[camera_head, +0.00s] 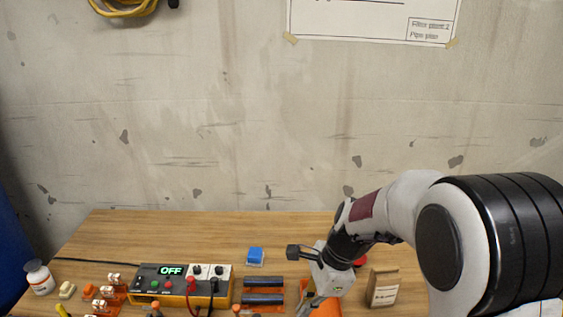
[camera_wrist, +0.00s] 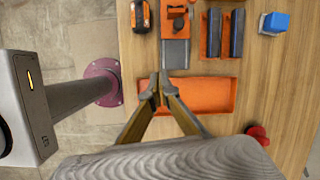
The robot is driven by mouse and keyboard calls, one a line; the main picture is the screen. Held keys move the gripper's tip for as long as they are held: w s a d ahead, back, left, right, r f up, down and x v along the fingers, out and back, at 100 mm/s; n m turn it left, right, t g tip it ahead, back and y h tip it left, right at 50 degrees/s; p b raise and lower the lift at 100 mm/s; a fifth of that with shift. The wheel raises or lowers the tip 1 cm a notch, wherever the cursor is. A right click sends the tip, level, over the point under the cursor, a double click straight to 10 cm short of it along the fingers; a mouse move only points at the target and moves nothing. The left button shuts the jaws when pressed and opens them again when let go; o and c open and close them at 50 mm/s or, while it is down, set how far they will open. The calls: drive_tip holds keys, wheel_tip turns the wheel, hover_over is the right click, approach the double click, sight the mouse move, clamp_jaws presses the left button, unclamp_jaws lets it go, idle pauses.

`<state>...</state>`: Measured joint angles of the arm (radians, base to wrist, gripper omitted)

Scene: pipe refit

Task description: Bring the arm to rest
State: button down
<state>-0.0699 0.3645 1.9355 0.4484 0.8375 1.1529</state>
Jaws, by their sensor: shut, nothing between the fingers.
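My gripper (camera_wrist: 158,88) is shut and empty in the wrist view, its two fingertips together over the left part of an orange tray (camera_wrist: 210,96). In the head view my arm reaches in from the right and bends down to the table, and the fingertips are hard to make out at the bottom edge. Two dark pipes (camera_head: 263,282) lie in an orange holder to the left of my wrist; they also show in the wrist view (camera_wrist: 237,32). A grey plate (camera_wrist: 176,53) with an orange fixture (camera_wrist: 175,18) is just beyond the fingertips.
A power unit (camera_head: 180,285) reading OFF, with red and black leads, stands left of the pipes. A blue-lidded box (camera_head: 255,256) is behind them. A tan packet (camera_head: 384,287) stands right of my wrist. A white bottle (camera_head: 39,278) is far left. The back of the table is mostly clear.

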drive_tip(key=s+d+r+n+t+h, duration=0.1)
drive_tip(key=s+d+r+n, duration=0.3)
drive_tip(key=s, duration=0.4)
drive_tip(key=s+d+r+n+t+h, duration=0.1)
drive_tip(key=s+d+r+n+t, duration=0.1)
drive_tip(key=s+d+r+n, duration=0.2)
drive_tip(key=s+d+r+n+t+h, duration=0.1)
drive_tip(key=s+d+r+n+t, duration=0.1)
drive_tip(key=s+r+n, duration=0.5)
drive_tip(key=shift+s+d+n+h, duration=0.4)
drive_tip(key=shift+s+d, duration=0.5)
drive_tip(key=shift+s, duration=1.45)
